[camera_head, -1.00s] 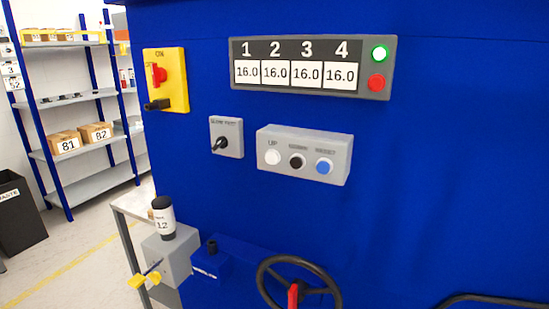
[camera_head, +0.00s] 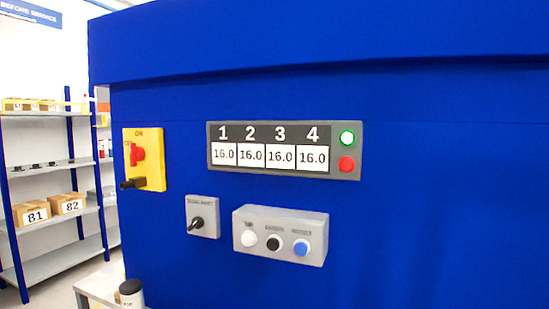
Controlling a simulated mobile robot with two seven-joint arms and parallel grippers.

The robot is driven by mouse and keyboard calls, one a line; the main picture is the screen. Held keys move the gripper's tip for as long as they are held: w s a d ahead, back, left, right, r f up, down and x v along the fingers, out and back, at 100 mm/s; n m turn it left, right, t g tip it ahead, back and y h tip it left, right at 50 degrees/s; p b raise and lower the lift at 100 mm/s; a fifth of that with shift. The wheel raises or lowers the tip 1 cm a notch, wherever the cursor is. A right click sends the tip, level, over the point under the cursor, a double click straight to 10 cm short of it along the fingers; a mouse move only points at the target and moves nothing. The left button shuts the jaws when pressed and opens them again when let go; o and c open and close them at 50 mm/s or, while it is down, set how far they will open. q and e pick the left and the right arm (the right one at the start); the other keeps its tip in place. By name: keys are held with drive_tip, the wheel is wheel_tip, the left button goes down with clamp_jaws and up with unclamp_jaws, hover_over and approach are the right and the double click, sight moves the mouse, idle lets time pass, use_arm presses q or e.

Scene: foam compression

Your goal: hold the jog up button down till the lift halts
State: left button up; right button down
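A grey button box (camera_head: 281,235) is fixed to the blue machine panel. It carries a white button (camera_head: 249,239) at left, a black button (camera_head: 273,243) in the middle and a blue button (camera_head: 300,248) at right. The small labels above them are blurred; the white one's appears to read UP. Above the box, a display (camera_head: 284,149) shows 16.0 under each of the numbers 1 to 4. Neither of my grippers is in view.
A grey selector switch (camera_head: 202,217) sits left of the button box. A yellow switch plate (camera_head: 145,160) marked ON with a red handle is further left. A dark-topped container (camera_head: 131,293) stands at the bottom left. Shelves with boxes (camera_head: 51,206) stand behind.

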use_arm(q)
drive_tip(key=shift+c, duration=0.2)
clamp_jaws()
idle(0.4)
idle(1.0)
